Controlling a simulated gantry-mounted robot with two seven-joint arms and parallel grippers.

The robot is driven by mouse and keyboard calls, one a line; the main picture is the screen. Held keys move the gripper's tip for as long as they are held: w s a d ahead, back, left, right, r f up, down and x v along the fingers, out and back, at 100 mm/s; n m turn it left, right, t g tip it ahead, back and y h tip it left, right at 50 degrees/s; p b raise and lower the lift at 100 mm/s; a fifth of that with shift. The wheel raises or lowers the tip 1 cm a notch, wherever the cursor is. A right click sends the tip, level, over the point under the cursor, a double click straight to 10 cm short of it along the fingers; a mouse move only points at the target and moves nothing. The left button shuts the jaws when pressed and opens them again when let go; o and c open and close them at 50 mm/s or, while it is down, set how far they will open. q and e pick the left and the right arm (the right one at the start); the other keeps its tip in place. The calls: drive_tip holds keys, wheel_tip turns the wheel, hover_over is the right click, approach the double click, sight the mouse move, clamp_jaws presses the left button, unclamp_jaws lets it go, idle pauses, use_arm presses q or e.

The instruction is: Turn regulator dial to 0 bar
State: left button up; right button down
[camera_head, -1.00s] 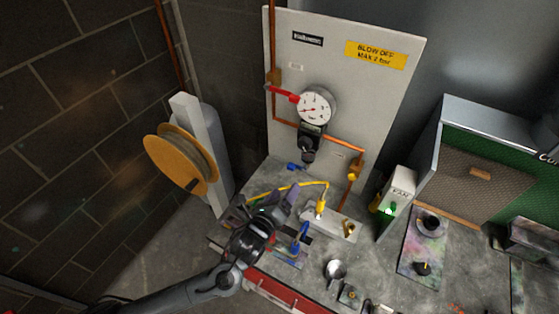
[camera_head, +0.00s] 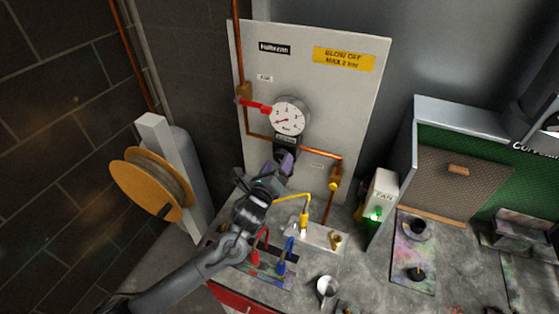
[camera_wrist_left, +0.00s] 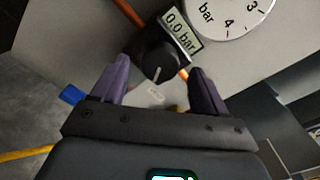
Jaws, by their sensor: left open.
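The regulator dial (camera_wrist_left: 157,62) is a black knob with a white mark, under a small display (camera_wrist_left: 181,30) that reads 0.0 bar in the left wrist view. Above it is the round white pressure gauge (camera_head: 290,117), its red needle pointing to the lower left; it also shows in part in the wrist view (camera_wrist_left: 228,12). My left gripper (camera_head: 277,164) is open in front of the panel. In the wrist view its purple fingers (camera_wrist_left: 160,80) stand on either side of the dial in the picture; I cannot tell whether they touch it. The gripper hides the dial in the head view.
The grey panel (camera_head: 350,105) carries copper pipe and a red lever (camera_head: 254,105). On the bench below are a yellow hose (camera_head: 293,197), red and blue fittings and a metal cup (camera_head: 327,287). A FAN box (camera_head: 381,190) with a green light stands right of the panel.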

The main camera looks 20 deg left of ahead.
use_arm(q)
drive_tip(key=shift+w, duration=1.05)
drive_tip(key=c, duration=1.1)
drive_tip(key=shift+o, duration=0.2)
